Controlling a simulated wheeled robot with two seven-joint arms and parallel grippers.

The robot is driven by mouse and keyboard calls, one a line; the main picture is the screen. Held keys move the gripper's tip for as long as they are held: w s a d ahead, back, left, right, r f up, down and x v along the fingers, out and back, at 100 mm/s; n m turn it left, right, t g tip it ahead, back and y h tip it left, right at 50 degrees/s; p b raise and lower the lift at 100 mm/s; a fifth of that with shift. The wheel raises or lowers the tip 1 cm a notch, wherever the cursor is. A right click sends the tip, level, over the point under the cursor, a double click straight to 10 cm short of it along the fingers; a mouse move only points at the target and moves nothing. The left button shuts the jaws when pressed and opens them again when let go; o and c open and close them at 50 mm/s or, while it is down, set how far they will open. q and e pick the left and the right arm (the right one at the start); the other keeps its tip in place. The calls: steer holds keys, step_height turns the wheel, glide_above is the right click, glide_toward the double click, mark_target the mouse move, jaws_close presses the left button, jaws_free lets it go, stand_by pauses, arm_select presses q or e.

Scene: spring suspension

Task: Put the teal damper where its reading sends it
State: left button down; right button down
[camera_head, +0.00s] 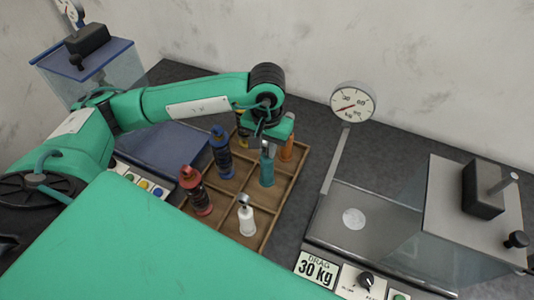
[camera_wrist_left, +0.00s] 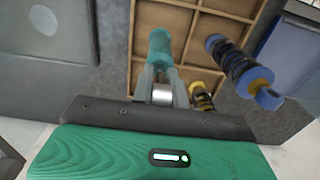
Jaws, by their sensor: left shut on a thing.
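The teal damper (camera_head: 267,170) stands upright over a cell of the wooden divided tray (camera_head: 268,229) in the head view. My left gripper (camera_head: 268,148) comes down from above and is shut on its upper end. In the left wrist view the teal damper (camera_wrist_left: 160,44) shows between the two fingers (camera_wrist_left: 161,72). I cannot tell whether its foot touches the tray floor. The right machine has a round dial (camera_head: 352,101) with a red needle and a sign (camera_head: 316,268) reading "DRAG 30 kg". My right gripper is not in view.
The tray also holds red (camera_head: 195,191), blue (camera_head: 221,152), white (camera_head: 246,216) and orange (camera_head: 287,146) dampers, with a yellow one (camera_head: 241,128) partly hidden. A blue-lidded machine (camera_head: 92,62) stands at left. The right machine's clear guard (camera_head: 440,235) and dark block (camera_head: 481,190) are obstacles.

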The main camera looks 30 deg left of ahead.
mark_target(267, 156)
arm_select(q)
steer(key=shift+f+p, duration=0.7)
steer(key=shift+f, duration=1.85)
steer(key=shift+f+b, duration=0.15)
steer(key=shift+b, duration=0.2)
steer(key=c, duration=1.4)
jaws_free()
